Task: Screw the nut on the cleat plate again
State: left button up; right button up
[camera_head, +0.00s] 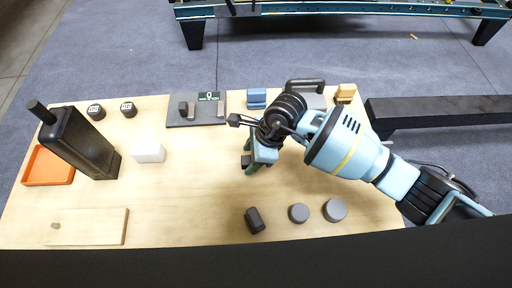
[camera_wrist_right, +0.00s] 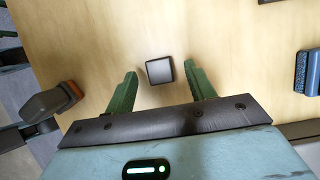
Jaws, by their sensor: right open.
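My right gripper (camera_head: 248,163) is open and points down over the middle of the wooden table. In the right wrist view its two green fingers (camera_wrist_right: 160,92) stand apart. A small dark square block (camera_wrist_right: 160,70), which may be the nut, lies on the table between and just beyond the fingertips, with a gap on both sides. The gripper hides this spot in the head view. A wooden board with a small stud (camera_head: 93,233) lies at the table's near left. I cannot tell whether this board or the grey plate (camera_head: 209,119) at the back is the cleat plate. My left gripper is not in view.
At left stand a tall black case (camera_head: 85,145), an orange tray (camera_head: 48,168) and a white block (camera_head: 149,151). A black piece (camera_head: 255,220) and grey discs (camera_head: 335,210) lie in front. A blue block (camera_head: 257,98) stands behind.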

aim_at(249, 160)
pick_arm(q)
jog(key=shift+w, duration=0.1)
pick_arm(e)
jog(key=shift+a+f, duration=0.25)
jog(key=shift+f, duration=0.35)
jog(key=c, duration=1)
jog(key=shift+r+p, duration=2.45)
jog(key=shift+r, duration=1.15)
jog(key=shift+c, duration=0.2)
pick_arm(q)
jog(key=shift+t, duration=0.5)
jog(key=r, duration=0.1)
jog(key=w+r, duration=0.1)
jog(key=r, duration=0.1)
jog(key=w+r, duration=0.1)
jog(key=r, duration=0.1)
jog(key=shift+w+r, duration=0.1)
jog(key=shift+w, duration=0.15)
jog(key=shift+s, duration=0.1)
